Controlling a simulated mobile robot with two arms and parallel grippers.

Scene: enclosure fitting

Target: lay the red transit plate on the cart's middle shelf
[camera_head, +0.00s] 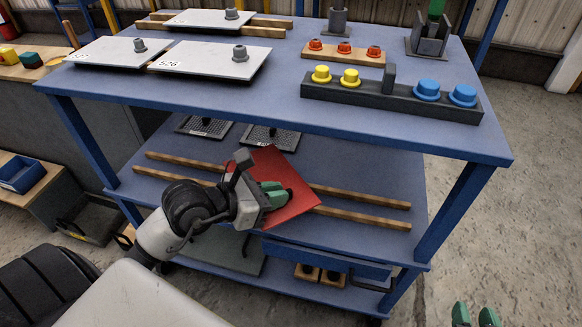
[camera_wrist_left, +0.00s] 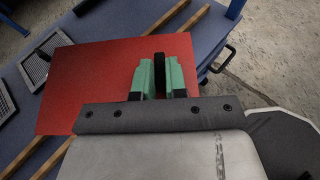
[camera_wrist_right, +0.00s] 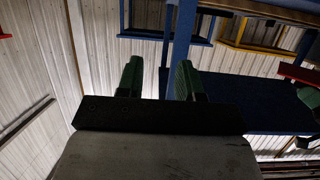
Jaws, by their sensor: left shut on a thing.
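The red transit plate (camera_head: 292,207) is over the front part of the cart's middle shelf (camera_head: 370,172), turned at an angle across two wooden rails (camera_head: 362,209). I cannot tell whether it touches the rails. My left gripper (camera_head: 273,193) is shut on the plate's dark grip, reaching in below the cart top. The left wrist view shows the red plate (camera_wrist_left: 92,82) with the green fingers (camera_wrist_left: 163,78) closed around the grip. My right gripper (camera_head: 475,315) is at the bottom right, outside the cart. Its fingers (camera_wrist_right: 158,80) are apart and empty in the right wrist view.
The cart top (camera_head: 300,95) overhangs the shelf. It carries several pale plates and a dark block (camera_head: 390,98) with yellow and blue knobs. Two dark mesh trays (camera_head: 270,138) lie at the shelf's back. The shelf's right side is clear; a leg (camera_head: 455,208) stands there.

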